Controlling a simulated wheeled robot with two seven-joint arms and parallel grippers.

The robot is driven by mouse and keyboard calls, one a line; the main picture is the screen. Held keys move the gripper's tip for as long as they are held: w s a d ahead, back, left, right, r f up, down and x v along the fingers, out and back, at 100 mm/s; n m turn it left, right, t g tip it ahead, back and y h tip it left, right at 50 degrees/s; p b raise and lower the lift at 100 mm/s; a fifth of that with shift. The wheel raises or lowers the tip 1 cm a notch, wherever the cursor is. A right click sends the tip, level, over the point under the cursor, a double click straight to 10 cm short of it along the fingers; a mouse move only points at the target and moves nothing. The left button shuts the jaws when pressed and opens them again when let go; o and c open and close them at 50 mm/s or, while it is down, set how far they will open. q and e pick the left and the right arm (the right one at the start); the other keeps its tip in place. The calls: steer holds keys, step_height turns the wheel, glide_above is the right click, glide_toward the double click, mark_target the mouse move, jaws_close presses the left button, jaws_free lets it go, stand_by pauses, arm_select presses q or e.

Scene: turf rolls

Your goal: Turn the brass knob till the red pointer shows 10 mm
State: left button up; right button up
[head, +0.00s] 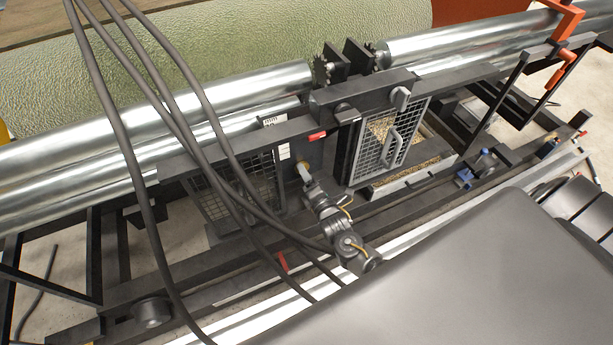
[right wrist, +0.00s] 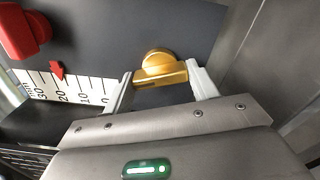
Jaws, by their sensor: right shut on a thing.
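The brass knob (right wrist: 160,64) sits on a dark panel in the right wrist view. My right gripper (right wrist: 160,84) is shut on the knob's bar, one pale finger at each side. In the head view my right gripper (head: 304,172) is small against the machine's front, and the knob is mostly hidden there. The red pointer (right wrist: 57,70) points down at a white scale (right wrist: 75,90) marked 0 to 30 mm, with its tip close to the 20 mark. The scale also shows as a small pale strip in the head view (head: 283,151). My left gripper is not in view.
A red handle (right wrist: 24,30) is beside the pointer. In the head view, a mesh door (head: 385,140) stands right of the gripper, long steel rollers (head: 220,90) lie behind, and an orange bracket (head: 563,25) is at upper right. Dark cables cross the left side.

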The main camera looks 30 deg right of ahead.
steer(key=m, duration=0.3)
steer(key=shift+m+p, duration=0.3)
steer(key=shift+m, duration=0.1)
steer(key=m, duration=0.3)
steer(key=shift+m, duration=0.4)
steer(key=m, duration=0.3)
steer(key=shift+m, duration=0.3)
steer(key=m, duration=0.3)
steer(key=shift+m, duration=0.3)
steer(key=m, duration=0.6)
steer(key=shift+p, duration=0.35)
steer(key=m, duration=0.6)
steer(key=shift+m, duration=0.3)
steer(key=o, duration=1)
